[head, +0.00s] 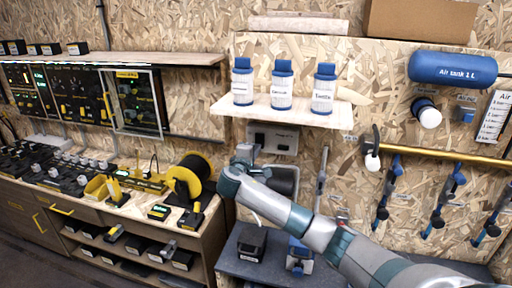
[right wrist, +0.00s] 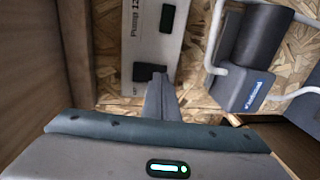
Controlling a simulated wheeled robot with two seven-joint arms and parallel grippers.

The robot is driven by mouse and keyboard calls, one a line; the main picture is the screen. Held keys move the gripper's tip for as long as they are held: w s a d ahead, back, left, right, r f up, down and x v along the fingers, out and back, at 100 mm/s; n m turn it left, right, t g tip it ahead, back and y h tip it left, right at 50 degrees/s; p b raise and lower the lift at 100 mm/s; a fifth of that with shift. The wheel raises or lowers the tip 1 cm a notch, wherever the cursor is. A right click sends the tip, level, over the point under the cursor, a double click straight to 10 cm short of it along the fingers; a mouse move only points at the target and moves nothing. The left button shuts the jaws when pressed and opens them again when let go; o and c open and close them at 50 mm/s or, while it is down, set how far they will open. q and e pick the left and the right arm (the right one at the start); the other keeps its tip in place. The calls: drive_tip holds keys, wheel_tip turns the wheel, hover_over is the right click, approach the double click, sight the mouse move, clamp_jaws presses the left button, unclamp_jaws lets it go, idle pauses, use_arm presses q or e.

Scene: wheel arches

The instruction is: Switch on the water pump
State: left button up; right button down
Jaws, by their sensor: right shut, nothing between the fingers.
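The pump's white control panel (head: 272,138) is on the wood-chip wall below the shelf of bottles. In the right wrist view the panel (right wrist: 145,45) reads "Pump 12", and a small dark switch-like part (right wrist: 167,18) sits on it. Whether it is on or off I cannot tell. My right gripper (head: 243,153) is in front of the panel's lower left side in the head view. Contact with the panel is unclear. My left gripper is out of view.
A dark unit (right wrist: 252,52) with white tubing is beside the panel. Blue-capped bottles (head: 282,88) stand on the shelf (head: 300,112) above. A yellow reel (head: 190,178) is left of my right gripper. A black box (head: 251,243) stands on the lower grey surface.

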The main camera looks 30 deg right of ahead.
drive_tip(key=shift+w+d, duration=0.1)
drive_tip(key=shift+d, duration=0.05)
drive_tip(key=shift+f, duration=0.1)
drive_tip(key=shift+w+d+b, duration=0.15)
drive_tip(key=shift+b, duration=0.6)
drive_tip(key=shift+f, duration=0.15)
